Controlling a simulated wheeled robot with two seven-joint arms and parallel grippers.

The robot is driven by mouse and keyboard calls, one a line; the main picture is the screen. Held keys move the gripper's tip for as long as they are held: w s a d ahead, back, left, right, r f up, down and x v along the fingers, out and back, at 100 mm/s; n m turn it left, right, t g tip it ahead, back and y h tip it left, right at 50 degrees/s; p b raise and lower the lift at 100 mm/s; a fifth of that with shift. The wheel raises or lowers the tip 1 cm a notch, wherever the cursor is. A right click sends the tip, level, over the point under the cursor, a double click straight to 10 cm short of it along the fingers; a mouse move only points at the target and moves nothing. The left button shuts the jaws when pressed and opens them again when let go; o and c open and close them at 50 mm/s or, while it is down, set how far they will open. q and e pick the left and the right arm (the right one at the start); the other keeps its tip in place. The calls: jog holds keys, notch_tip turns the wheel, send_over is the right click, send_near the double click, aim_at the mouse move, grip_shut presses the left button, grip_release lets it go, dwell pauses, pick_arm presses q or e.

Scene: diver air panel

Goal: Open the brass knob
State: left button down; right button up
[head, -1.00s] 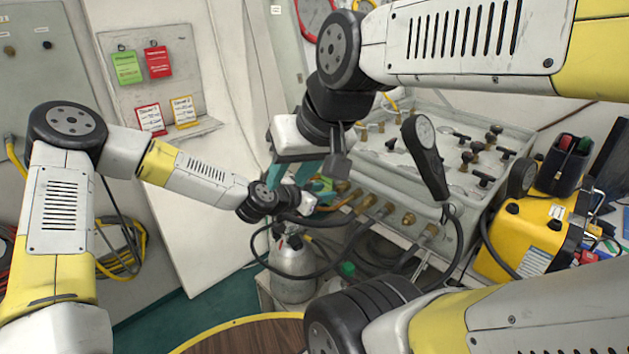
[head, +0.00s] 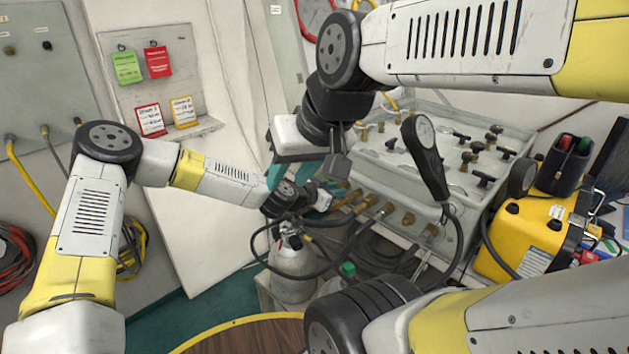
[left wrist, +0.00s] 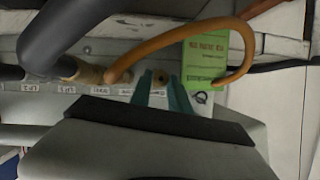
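The brass knob (left wrist: 160,76) shows in the left wrist view as a small round brass end on the panel's front, between and just beyond my left gripper's teal fingertips. My left gripper (left wrist: 162,91) has its fingers apart, with a gap around the knob; I cannot tell whether they touch it. In the head view my left gripper (head: 321,200) is at the left end of the panel's front row, its fingers mostly hidden.
The air panel (head: 470,205) has brass fittings (head: 365,203) and hoses along its front. An orange hose (left wrist: 185,37) arches beside a green tag (left wrist: 205,60) close to my left fingers. A grey gas cylinder (head: 292,262) stands below.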

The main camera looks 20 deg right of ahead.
dwell(0.3)
pick_arm(q)
jog(key=shift+w+a+f+n+g+h, duration=0.15)
jog(key=shift+n+g+h, duration=0.75)
jog(key=shift+n, duration=1.15)
jog(key=shift+w+a+f+n+g+h, duration=0.1)
jog(key=shift+w+n+g+h, duration=0.15)
jog(key=shift+n+g+h, duration=1.2)
jog(key=shift+w+a+f+n+g+y, duration=0.15)
jog(key=shift+n+g, duration=0.5)
jog(key=shift+n, duration=1.95)
jog(key=shift+d, duration=0.1)
jog(key=c, duration=1.5)
grip_release()
